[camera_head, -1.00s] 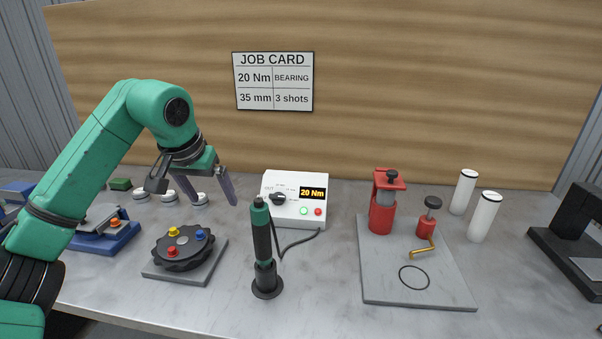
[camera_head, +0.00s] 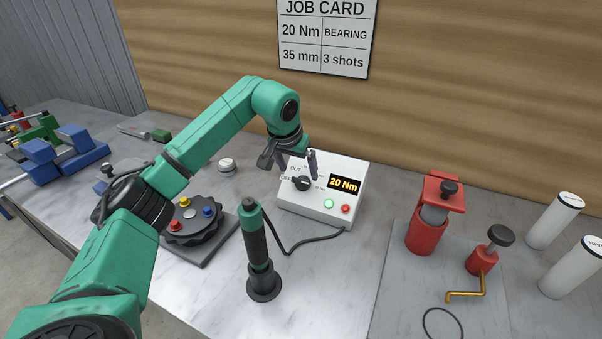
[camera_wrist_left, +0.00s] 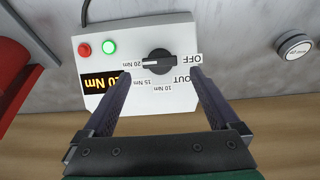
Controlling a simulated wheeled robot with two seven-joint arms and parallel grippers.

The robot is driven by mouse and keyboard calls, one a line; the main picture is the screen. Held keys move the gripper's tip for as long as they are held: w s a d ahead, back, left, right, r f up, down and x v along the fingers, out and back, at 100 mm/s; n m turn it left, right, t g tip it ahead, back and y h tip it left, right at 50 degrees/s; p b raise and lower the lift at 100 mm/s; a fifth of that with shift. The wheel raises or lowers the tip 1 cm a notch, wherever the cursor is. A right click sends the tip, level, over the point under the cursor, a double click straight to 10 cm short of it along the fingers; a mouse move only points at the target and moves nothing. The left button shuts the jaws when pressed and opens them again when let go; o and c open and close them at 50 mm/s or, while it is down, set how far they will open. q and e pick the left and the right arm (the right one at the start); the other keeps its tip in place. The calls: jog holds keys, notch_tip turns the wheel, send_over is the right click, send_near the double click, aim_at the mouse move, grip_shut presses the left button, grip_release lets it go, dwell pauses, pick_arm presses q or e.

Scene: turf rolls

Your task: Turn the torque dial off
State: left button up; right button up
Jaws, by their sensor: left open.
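The white torque box (camera_head: 320,205) stands on the bench, with a black torque dial (camera_head: 302,184), a display (camera_head: 344,185) reading 20 Nm, a lit green button (camera_head: 328,203) and a red button (camera_head: 346,209). In the left wrist view the dial (camera_wrist_left: 160,62) has its white pointer mark toward the 20 Nm label; OFF is on the opposite side. My left gripper (camera_head: 297,164) is open and empty above the box at the dial. In the left wrist view its fingers (camera_wrist_left: 160,76) straddle the dial's near side, apart from it. My right gripper is out of view.
A green and black screwdriver (camera_head: 258,250) stands in a holder in front of the box, its cable running to the box. A black round fixture (camera_head: 191,222) with coloured knobs is at left. A red press (camera_head: 428,225) and white cylinders (camera_head: 556,220) stand at right.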

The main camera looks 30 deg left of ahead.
aim_at(300, 181)
pick_arm(q)
jog(key=x, duration=0.3)
jog(key=shift+w+f, duration=0.1)
jog(key=shift+w, duration=0.05)
jog(key=shift+f, duration=0.3)
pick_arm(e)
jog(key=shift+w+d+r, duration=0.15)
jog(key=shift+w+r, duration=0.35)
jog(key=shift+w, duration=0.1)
pick_arm(q)
jog(key=shift+c, duration=0.3)
jog(key=c, duration=1.3)
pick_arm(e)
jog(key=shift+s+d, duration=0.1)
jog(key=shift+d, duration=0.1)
